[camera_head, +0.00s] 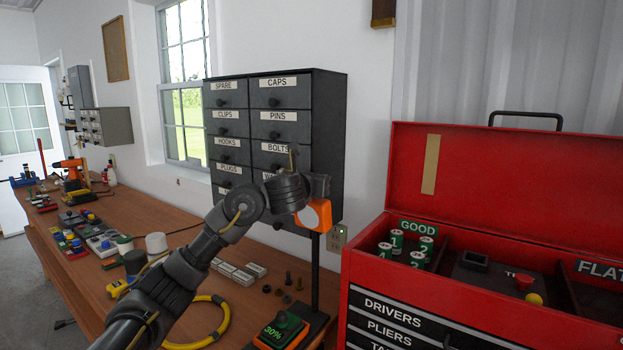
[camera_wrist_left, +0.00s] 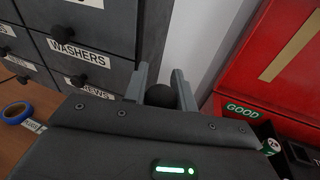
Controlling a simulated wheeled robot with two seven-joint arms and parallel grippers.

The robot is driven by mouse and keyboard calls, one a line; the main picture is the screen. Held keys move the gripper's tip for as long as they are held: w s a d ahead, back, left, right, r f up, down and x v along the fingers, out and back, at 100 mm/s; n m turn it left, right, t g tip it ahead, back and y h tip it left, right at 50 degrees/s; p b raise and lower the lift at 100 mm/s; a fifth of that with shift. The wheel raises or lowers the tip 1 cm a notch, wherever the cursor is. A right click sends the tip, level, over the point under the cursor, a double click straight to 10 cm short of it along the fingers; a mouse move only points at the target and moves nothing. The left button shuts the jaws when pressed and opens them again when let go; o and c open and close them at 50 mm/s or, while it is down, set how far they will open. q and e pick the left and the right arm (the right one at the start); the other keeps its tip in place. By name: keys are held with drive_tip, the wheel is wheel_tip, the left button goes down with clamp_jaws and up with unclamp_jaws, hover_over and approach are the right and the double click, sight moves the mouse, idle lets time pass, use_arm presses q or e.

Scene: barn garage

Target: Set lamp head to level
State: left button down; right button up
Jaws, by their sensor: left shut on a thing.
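The lamp shows in the head view with an orange head (camera_head: 318,217) on a thin dark upright post (camera_head: 315,265). Its base (camera_head: 283,332) has a green 30% display. My left arm comes in from the left, and its gripper (camera_wrist_left: 160,88) is at the lamp head. In the left wrist view its two grey fingers stand on either side of a round black knob (camera_wrist_left: 161,96), closed on it. The wrist hides much of the lamp head, so I cannot tell its exact tilt. My right gripper is not in view.
A dark labelled drawer cabinet (camera_head: 330,110) stands close behind the lamp. A red toolbox (camera_head: 480,190) with a raised lid is at the right. The wooden bench (camera_head: 165,215) holds a yellow cable coil (camera_head: 222,327), small boxes (camera_head: 256,269) and loose fasteners near the arm.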

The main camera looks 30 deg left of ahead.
use_arm(q)
drive_tip(key=shift+w+d+f, duration=0.1)
drive_tip(key=shift+d+f, duration=0.1)
drive_tip(key=shift+f, duration=0.45)
drive_tip(key=c, duration=1.4)
unclamp_jaws()
drive_tip(key=shift+c, duration=0.2)
drive_tip(key=o, duration=0.3)
drive_tip(key=shift+w+f, duration=0.1)
drive_tip(key=shift+w, duration=0.35)
drive_tip(key=shift+s+r, duration=0.2)
drive_tip(key=shift+s, duration=0.3)
drive_tip(key=shift+s+r, duration=0.15)
drive_tip(key=shift+s, duration=0.3)
drive_tip(key=s, duration=0.1)
drive_tip(key=s+p, duration=0.1)
drive_tip(key=s, duration=0.2)
drive_tip(key=shift+d+r+p, duration=0.3)
drive_tip(key=shift+d+r, duration=0.05)
drive_tip(key=shift+r, duration=0.05)
drive_tip(key=s+p, duration=0.5)
drive_tip(key=shift+d, duration=0.35)
